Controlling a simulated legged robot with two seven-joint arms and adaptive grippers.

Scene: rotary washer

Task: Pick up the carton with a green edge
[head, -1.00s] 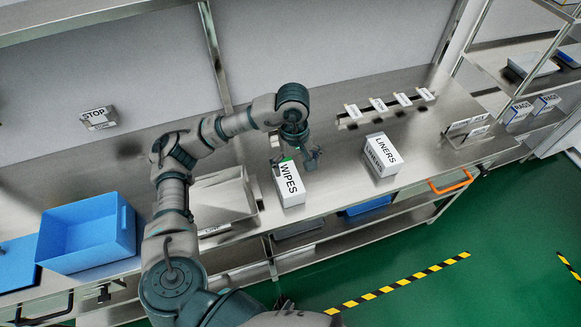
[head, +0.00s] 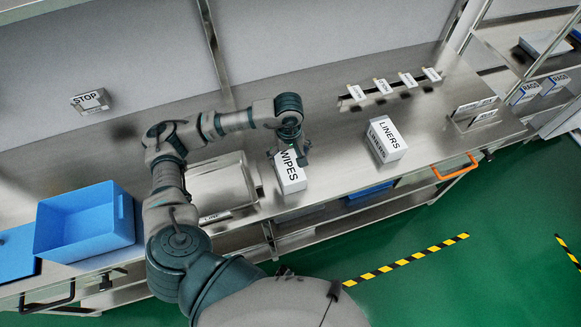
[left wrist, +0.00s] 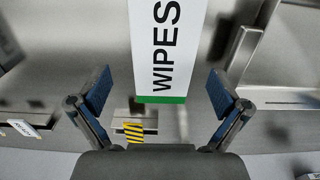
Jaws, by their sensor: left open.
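The carton with a green edge is a white box marked WIPES (head: 290,174), standing on the steel bench in the head view. Its white face and green edge also show in the left wrist view (left wrist: 163,60), between and beyond the fingertips. My left gripper (head: 290,148) is over the far end of the carton and hides part of it, including most of the green edge. In the left wrist view the two blue-padded fingers (left wrist: 160,95) are spread wide, with the carton apart from both pads. My right gripper is not in view.
A white LINERS carton (head: 386,138) stands to the right of the WIPES carton, with bare bench between. A steel bin (head: 222,185) is close on the left, and a blue tub (head: 85,225) is further left. A rack with labels (head: 390,88) is at the back right.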

